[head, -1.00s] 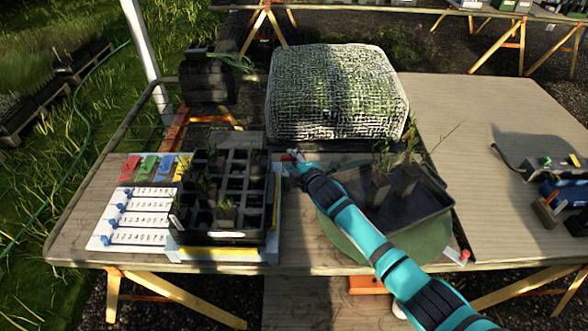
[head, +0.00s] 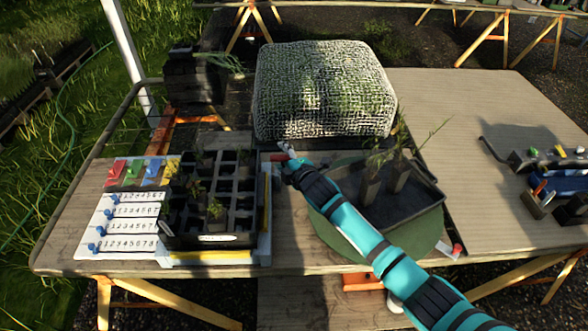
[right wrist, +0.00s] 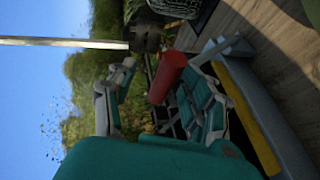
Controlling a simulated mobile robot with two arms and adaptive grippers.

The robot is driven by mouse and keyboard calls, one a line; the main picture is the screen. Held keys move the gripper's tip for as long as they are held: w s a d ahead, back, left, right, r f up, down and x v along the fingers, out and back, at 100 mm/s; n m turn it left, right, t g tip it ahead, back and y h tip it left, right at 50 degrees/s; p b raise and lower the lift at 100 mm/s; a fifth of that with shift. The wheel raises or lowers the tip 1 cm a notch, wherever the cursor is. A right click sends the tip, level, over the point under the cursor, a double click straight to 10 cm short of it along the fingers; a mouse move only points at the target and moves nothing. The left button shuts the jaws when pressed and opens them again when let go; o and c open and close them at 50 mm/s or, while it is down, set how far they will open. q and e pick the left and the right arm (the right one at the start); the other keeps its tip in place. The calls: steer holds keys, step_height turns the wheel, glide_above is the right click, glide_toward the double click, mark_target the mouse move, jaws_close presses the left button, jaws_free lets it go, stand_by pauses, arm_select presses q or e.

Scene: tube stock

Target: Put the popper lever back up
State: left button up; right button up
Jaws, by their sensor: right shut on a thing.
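The popper is the pale base with a yellow strip (head: 215,258) under the black cell tray (head: 240,226), on the left of the near table. Its lever has a red handle (right wrist: 168,76) on a grey arm (right wrist: 222,50) in the right wrist view. In the head view the red end (head: 279,157) is tiny beside the tray's far right corner. My right gripper (head: 285,151) is there, shut on the handle. In the right wrist view its fingers (right wrist: 155,98) stand on both sides of the handle. The lever's exact angle is hard to tell. My left gripper is out of view.
A dark tray with tall seedlings (head: 408,215) sits on a round green mat (head: 415,240) right of the popper, under my forearm. A mesh-covered block (head: 325,95) stands behind. A numbered white board (head: 118,232) and coloured tags (head: 133,172) lie at left.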

steer(key=v, duration=1)
steer(key=shift+s, duration=0.5)
steer(key=s+d+f+m+g+h, duration=0.25)
steer(key=s+d+m, duration=0.35)
steer(key=s, duration=0.6)
steer(key=s+d+f+m+g+h, duration=0.1)
steer(key=s+d+f+m+g, duration=0.3)
steer(key=s+m, duration=0.5)
steer(key=s+d+f+m+g+h, duration=0.3)
steer(key=s+d, duration=0.4)
steer(key=s, duration=0.7)
step_height(320, 180, down, 27)
steer(key=m+g+b, duration=0.1)
steer(key=g+b, duration=0.1)
steer(key=b, duration=0.1)
steer(key=s+d+f+b, duration=0.2)
steer(key=s+f, duration=1.6)
steer(key=f, duration=0.1)
steer(key=shift+d+f+g, duration=0.2)
steer(key=shift+f+g, duration=0.05)
steer(key=shift+g, duration=0.2)
